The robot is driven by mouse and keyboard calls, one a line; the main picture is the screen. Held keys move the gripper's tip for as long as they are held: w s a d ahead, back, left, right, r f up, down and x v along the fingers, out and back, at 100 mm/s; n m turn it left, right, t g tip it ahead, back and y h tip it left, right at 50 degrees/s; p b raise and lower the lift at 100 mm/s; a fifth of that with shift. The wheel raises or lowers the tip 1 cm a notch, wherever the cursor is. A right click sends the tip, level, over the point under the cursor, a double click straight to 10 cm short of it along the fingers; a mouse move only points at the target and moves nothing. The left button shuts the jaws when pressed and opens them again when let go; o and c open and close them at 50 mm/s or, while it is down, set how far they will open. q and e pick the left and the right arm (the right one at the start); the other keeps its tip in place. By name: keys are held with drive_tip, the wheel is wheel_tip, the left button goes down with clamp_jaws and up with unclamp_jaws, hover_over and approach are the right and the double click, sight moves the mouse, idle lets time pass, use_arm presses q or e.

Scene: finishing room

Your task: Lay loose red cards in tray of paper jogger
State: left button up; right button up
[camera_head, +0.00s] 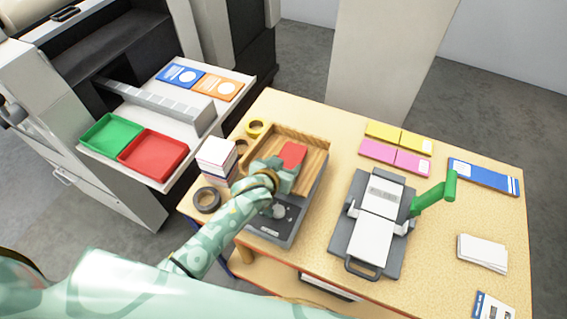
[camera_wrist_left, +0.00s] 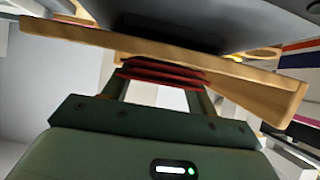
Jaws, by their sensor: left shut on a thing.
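The paper jogger (camera_head: 270,228) is a grey machine on the wooden table, with a wooden tray (camera_head: 318,146) on top. My left gripper (camera_head: 288,168) reaches over the tray from the front and is shut on the red cards (camera_head: 293,153). In the left wrist view the red cards (camera_wrist_left: 160,72) show as a small stack of several layers between the fingers, close to the wooden tray's edge (camera_wrist_left: 80,37). My gripper and arm hide part of the tray and jogger. I cannot tell whether the cards touch the tray floor. My right gripper is not in view.
A paper block (camera_head: 217,158) and tape rolls (camera_head: 207,199) stand left of the jogger. A grey device (camera_head: 345,235) with a green lever (camera_head: 435,196) stands to the right. Red (camera_head: 153,155) and green (camera_head: 111,133) trays sit on the left shelf. Pink and yellow card stacks (camera_head: 394,157) lie farther back.

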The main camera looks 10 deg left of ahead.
use_arm(q)
drive_tip(key=o, duration=1.1)
drive_tip(key=shift+s, duration=0.1)
drive_tip(key=p+v, duration=0.2)
drive_tip(key=v, duration=1.4)
drive_tip(key=shift+r, duration=0.2)
